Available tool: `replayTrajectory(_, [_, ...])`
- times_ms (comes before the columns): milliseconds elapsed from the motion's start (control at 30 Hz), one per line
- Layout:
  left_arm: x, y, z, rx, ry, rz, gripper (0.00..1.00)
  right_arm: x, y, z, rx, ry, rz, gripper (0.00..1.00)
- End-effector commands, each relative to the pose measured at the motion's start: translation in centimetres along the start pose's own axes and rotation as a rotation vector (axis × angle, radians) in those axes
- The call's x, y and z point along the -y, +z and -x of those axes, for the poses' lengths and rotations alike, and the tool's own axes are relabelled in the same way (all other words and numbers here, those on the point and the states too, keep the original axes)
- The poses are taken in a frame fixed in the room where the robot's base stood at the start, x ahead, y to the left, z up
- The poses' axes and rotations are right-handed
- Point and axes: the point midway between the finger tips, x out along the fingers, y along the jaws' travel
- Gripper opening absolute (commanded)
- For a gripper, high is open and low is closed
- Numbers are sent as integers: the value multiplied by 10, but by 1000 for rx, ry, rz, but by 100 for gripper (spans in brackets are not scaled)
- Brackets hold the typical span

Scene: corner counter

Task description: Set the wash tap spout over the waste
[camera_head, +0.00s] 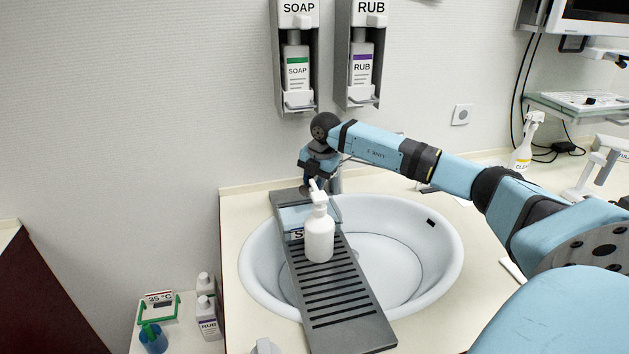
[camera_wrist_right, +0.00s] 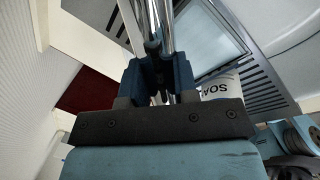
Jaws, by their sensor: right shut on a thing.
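The wash tap's chrome column (camera_head: 337,182) stands at the back of the round basin (camera_head: 440,270), mostly hidden by my right arm. My right gripper (camera_head: 308,185) is at the back left of the basin, over the far end of a slatted grey rack. In the right wrist view, my right gripper (camera_wrist_right: 160,82) is shut on the chrome tap spout (camera_wrist_right: 152,25), which runs between its fingers. The spout's outlet is not clear. The waste is not visible; the rack covers part of the basin. My left gripper is not in view.
The slatted rack (camera_head: 345,300) lies across the basin, bearing a white pump bottle (camera_head: 320,240) and a blue-lidded box (camera_head: 292,218) close to my right gripper. Soap (camera_head: 297,70) and rub (camera_head: 361,70) dispensers hang above. The basin's right side is clear.

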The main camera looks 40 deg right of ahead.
Motion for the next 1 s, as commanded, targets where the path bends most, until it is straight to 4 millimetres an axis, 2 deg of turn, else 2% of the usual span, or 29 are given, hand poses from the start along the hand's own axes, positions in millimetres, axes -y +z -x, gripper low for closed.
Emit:
replayTrajectory(267, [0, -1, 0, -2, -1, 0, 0, 9, 1, 2, -11, -1, 55, 0])
replayTrajectory(700, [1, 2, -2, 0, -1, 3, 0, 52, 13, 10, -66, -2, 341, 0])
replayTrajectory(1000, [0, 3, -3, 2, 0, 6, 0, 72, 24, 14, -97, -1, 495, 0])
